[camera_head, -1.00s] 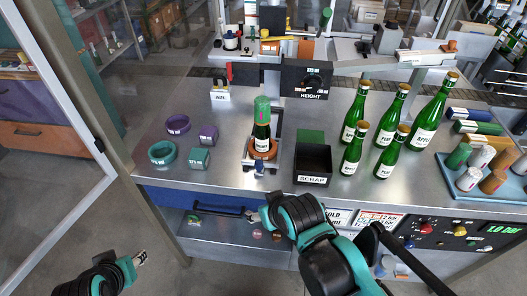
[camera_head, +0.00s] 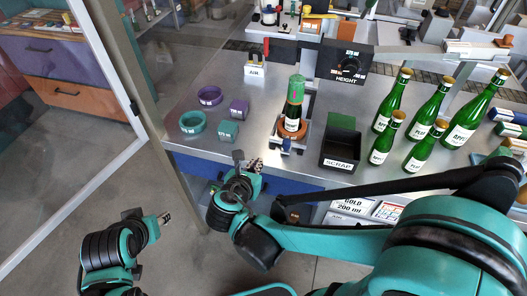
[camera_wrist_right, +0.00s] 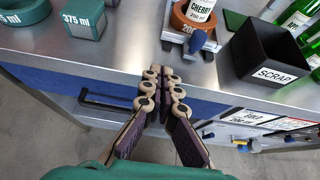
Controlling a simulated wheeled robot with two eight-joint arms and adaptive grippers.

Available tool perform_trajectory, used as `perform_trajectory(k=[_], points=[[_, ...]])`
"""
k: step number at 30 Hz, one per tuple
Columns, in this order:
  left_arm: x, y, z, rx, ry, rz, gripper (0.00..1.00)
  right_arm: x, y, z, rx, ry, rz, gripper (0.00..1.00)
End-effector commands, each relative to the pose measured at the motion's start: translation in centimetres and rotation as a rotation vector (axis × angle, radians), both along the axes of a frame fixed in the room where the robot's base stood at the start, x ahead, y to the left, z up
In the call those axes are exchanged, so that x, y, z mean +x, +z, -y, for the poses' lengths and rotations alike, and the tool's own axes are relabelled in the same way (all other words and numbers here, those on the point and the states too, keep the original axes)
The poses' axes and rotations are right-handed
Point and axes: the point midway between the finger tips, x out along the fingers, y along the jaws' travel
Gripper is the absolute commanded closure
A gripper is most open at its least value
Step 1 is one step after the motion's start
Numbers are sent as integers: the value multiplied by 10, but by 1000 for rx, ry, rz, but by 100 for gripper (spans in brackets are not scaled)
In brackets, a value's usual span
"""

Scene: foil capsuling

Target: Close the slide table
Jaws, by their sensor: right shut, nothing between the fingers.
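The slide table (camera_head: 303,129) is a small grey metal carriage on the bench, sitting near the front edge. It carries a brown ring (camera_head: 287,133) with an upright green bottle (camera_head: 293,108) under a green foil cap. The right wrist view shows the carriage (camera_wrist_right: 213,43) with a blue knob (camera_wrist_right: 197,41) at its front. My right gripper (camera_head: 246,161) is at the bench's front edge, left of the carriage and apart from it. In the right wrist view its fingers (camera_wrist_right: 165,72) are together and empty. My left gripper (camera_head: 163,217) is low at the left, away from the bench; its jaws are too small to judge.
The black scrap bin (camera_head: 341,151) stands just right of the carriage. Several green bottles (camera_head: 430,125) stand beyond it. Purple and teal rings and blocks, including a teal ring (camera_head: 192,123), lie left of the carriage. The HEIGHT panel (camera_head: 343,65) is behind. A blue drawer front (camera_wrist_right: 70,93) runs below the edge.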

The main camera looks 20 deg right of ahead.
Motion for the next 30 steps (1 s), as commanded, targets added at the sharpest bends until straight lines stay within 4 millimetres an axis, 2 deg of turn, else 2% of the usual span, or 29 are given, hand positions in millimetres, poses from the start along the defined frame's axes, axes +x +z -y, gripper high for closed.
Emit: perform_trajectory(k=[5, 15, 22, 30], points=[[0, -13, 0, 0, 0, 0, 60, 20, -18, 15, 3, -8, -1, 100], [0, -38, 0, 0, 0, 0, 60, 74, -52, 47, 5, -7, 0, 100], [0, -43, 0, 0, 0, 0, 60, 98, -49, 62, 7, -6, 1, 100], [0, -44, 0, 0, 0, 0, 60, 104, -47, 65, 5, -3, 1, 100]])
